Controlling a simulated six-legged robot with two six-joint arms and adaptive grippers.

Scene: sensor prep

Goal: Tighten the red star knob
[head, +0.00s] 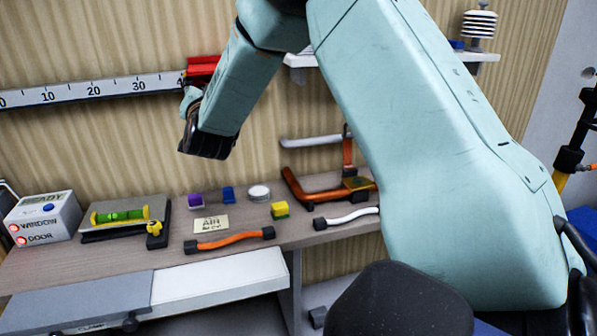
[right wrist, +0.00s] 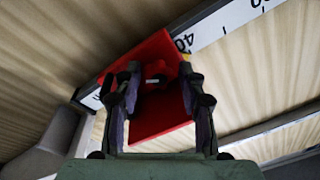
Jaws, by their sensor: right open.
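A red carriage (head: 201,67) sits on the white ruler rail (head: 95,90) on the wall, near the 40 mark. It also shows in the right wrist view as a red plate (right wrist: 160,130). A small dark red shape (right wrist: 156,78), seemingly the star knob, lies between the fingers of my right gripper (right wrist: 160,88). The fingers are apart on either side of it; I cannot tell whether they touch it. In the head view my right arm's wrist hides most of that gripper and the knob. My left gripper is not in view.
Below is a bench with a READY box (head: 43,217), a yellow-green level (head: 122,216), an orange-handled piece (head: 230,240), small blocks and a note (head: 210,223). A shelf (head: 300,61) is on the wall right of the rail. The wall left of my arm is clear below the rail.

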